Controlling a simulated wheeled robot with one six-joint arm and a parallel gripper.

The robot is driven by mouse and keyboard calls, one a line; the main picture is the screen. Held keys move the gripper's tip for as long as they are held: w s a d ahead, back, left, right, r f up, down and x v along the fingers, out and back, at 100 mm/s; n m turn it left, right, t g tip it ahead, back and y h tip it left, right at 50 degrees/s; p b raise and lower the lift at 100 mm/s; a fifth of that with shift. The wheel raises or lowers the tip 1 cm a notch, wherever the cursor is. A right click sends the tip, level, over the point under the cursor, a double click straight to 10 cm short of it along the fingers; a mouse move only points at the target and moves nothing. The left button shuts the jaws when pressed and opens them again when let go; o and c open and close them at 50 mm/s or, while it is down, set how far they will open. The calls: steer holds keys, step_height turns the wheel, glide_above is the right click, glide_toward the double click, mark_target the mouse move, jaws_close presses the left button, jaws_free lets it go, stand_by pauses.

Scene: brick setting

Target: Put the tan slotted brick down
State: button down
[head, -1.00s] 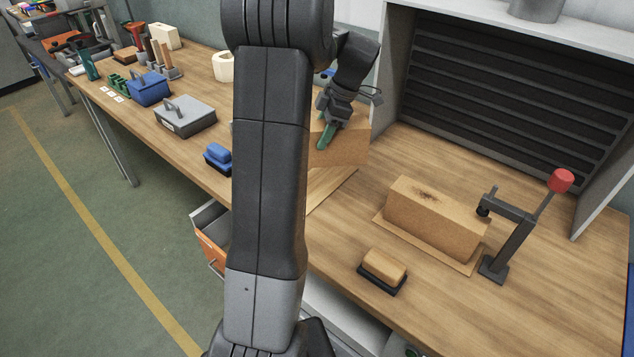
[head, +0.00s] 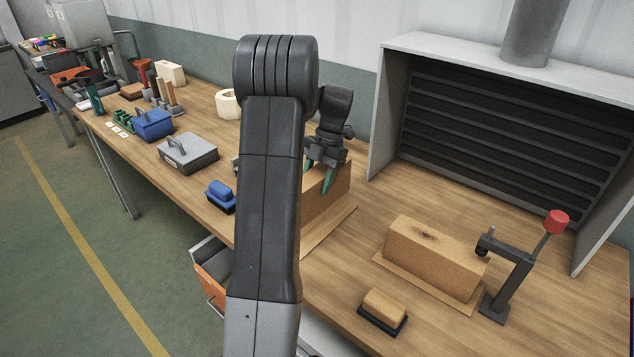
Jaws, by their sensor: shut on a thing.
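My gripper (head: 320,182), with green fingers, points down at the far side of my arm. It is shut on a tan brick (head: 337,189). My arm hides the brick's left part, and no slot shows from here. The held brick is low over a thin tan board (head: 331,230) on the wooden bench. I cannot tell whether its underside touches the board.
Another tan block (head: 432,258) with a dark mark on top lies on a board at the right, beside a clamp (head: 510,280) with a red knob. A brush (head: 383,311) is in front. Blue (head: 221,196) and grey (head: 188,152) items stand left. A slatted hood (head: 500,125) stands behind.

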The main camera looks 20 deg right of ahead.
mark_target(325, 168)
steer(key=shift+f+p, duration=0.5)
steer(key=shift+f, duration=2.5)
steer(key=shift+f, duration=0.1)
steer(key=c, duration=0.6)
jaws_free()
steer(key=b+v, duration=0.1)
steer(key=v, duration=1.1)
steer(key=shift+s+a, duration=0.1)
